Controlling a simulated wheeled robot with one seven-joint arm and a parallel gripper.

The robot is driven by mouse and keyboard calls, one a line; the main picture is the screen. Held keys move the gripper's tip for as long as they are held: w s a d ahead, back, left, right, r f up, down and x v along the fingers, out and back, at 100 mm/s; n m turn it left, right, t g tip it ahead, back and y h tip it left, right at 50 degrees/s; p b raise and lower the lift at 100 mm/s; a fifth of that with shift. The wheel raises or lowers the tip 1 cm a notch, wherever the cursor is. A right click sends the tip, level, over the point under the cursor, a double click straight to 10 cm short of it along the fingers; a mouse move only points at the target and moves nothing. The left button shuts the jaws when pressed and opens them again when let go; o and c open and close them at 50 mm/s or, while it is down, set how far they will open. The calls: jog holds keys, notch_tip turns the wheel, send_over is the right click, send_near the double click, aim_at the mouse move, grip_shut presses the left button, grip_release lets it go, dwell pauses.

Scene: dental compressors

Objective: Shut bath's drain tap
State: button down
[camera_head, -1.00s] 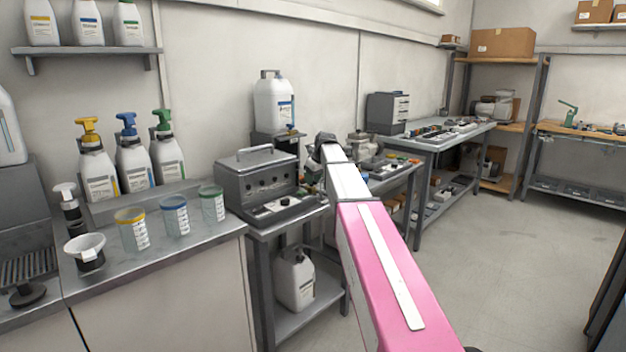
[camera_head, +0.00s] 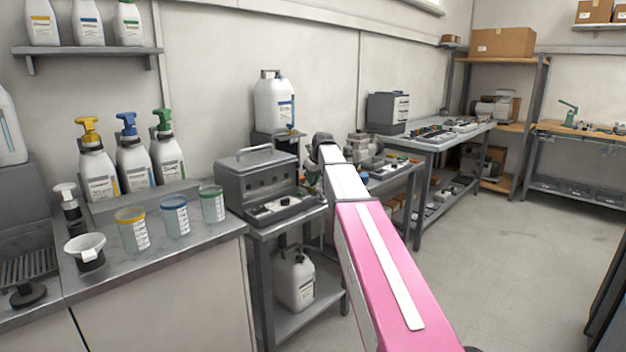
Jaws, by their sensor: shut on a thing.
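The bath (camera_head: 258,180) is a grey metal box with a top handle and a dark front panel with knobs. It stands on a small metal stand left of my arm. My pink and white arm reaches out to the bath's right end, with its dark wrist bent down there. My gripper (camera_head: 312,182) is small and partly hidden at the bath's right side, shut on what appears to be the drain tap. The tap itself is too small and covered to make out, so its angle cannot be told.
A white canister (camera_head: 294,280) sits on the stand's lower shelf. Another white canister (camera_head: 273,104) stands behind the bath. The left counter (camera_head: 215,236) holds pump bottles, several beakers and a funnel cup. Workbenches (camera_head: 440,142) run off to the right. The floor (camera_head: 510,260) at right is clear.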

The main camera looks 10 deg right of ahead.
jog(key=shift+a+m+h, duration=0.1)
jog(key=shift+m+h, duration=0.7)
jog(key=shift+m, duration=1.2)
jog(key=c, duration=1.1)
grip_release()
jog(key=v, duration=1)
jog(key=shift+s+r, duration=0.3)
jog(key=shift+s, duration=0.1)
